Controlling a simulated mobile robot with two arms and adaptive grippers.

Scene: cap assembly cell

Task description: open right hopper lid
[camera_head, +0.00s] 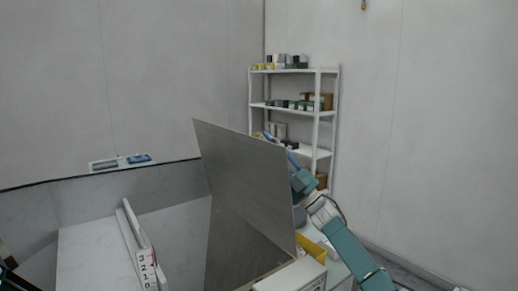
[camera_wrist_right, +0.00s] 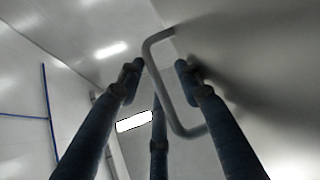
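The right hopper lid (camera_head: 240,170) is a large flat grey metal panel, raised and standing steeply tilted above the hopper in the head view. My right arm reaches up from the lower right to the lid's far side, and the lid hides most of the gripper there. In the right wrist view, my right gripper (camera_wrist_right: 160,72) has its fingers spread apart. The bent grey lid handle (camera_wrist_right: 163,85) lies between the fingertips, with no clear grip on it. The lid's surface (camera_wrist_right: 260,70) fills the right of that view.
A pale hopper bin (camera_head: 85,250) with a divider bearing a number scale (camera_head: 147,270) lies left of the lid. A yellow bin (camera_head: 312,249) sits right of the lid's base. A white shelf rack (camera_head: 316,125) with boxes stands behind, against the wall.

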